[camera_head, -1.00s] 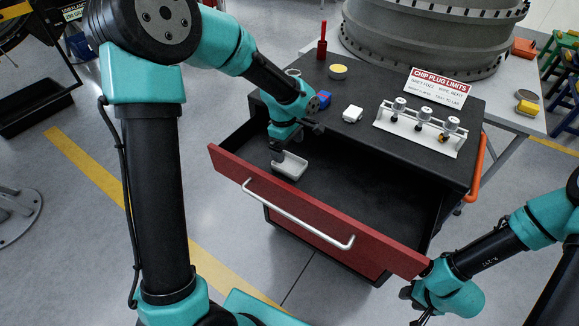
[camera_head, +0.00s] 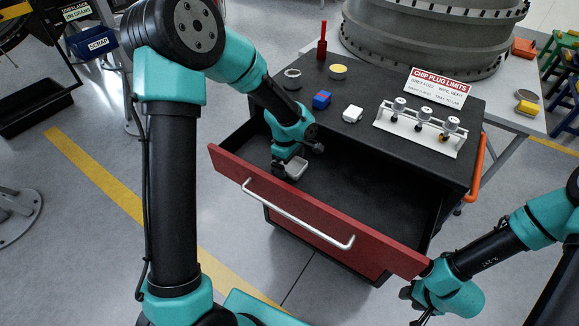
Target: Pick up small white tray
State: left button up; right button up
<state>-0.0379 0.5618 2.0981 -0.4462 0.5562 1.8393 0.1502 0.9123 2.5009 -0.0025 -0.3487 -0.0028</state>
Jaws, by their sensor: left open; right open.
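The small white tray (camera_head: 296,169) lies in the left part of the open drawer (camera_head: 350,196). My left gripper (camera_head: 283,172) reaches down into the drawer at the tray's left side and hides part of it. Its jaws are open; whether a finger touches the tray is too small to tell. My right gripper (camera_head: 418,306) is open and empty, low at the right, outside the drawer front.
The cart top (camera_head: 375,95) above the drawer holds a blue and red block (camera_head: 322,99), a white block (camera_head: 352,114), a yellow-topped round tin (camera_head: 338,72), a grey ring (camera_head: 292,79) and a rack of plugs (camera_head: 420,130). The drawer's right part is empty.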

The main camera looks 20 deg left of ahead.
pick_arm(q)
jog(key=shift+f, duration=0.2)
dwell(0.3)
jog(key=c, duration=0.9)
